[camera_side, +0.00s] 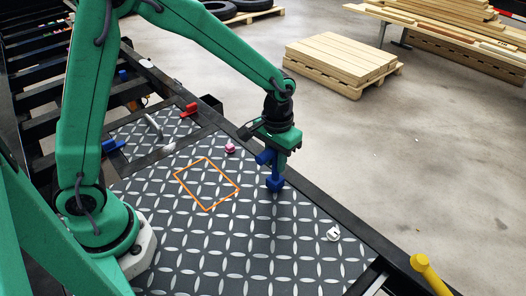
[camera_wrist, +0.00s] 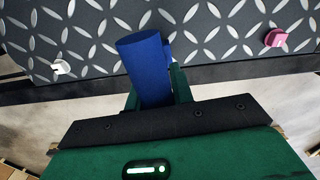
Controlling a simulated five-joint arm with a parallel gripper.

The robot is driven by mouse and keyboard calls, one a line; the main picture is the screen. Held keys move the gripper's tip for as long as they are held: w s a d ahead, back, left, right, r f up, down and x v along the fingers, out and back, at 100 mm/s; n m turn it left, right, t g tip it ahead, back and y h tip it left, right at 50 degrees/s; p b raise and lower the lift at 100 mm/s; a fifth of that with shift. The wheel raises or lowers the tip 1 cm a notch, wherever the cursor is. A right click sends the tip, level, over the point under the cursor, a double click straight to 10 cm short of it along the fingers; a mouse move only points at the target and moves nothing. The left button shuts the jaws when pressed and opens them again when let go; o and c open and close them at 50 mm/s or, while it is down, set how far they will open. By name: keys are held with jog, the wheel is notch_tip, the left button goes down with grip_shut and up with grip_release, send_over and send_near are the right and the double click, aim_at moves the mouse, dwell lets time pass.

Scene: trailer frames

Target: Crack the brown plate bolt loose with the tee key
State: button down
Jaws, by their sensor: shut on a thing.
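My gripper (camera_side: 277,150) is over the tread plate (camera_side: 160,220), near its far edge. It is shut on a blue tee key, whose lower end (camera_side: 275,184) points down at the plate and looks to be at or very near it. The key's blue crossbar (camera_wrist: 146,64) also shows between the fingers in the wrist view. I see no brown bolt in either view. The spot under the key's lower end is hidden, so I cannot tell whether a bolt is there.
A pink bolt (camera_side: 229,148) and a white bolt (camera_side: 333,233) stand on the plate on either side of the key. An orange outline (camera_side: 207,184) marks bare plate. A red piece (camera_side: 188,110) lies farther left. A yellow post (camera_side: 430,272) stands at lower right.

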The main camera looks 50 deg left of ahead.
jog(key=shift+r, duration=0.2)
jog(key=shift+r, duration=2.35)
jog(key=a+r+m, duration=0.1)
jog(key=a+r, duration=0.5)
jog(key=a, duration=0.3)
jog(key=shift+w+r, duration=0.25)
jog(key=shift+r, duration=0.05)
jog(key=shift+d, duration=0.1)
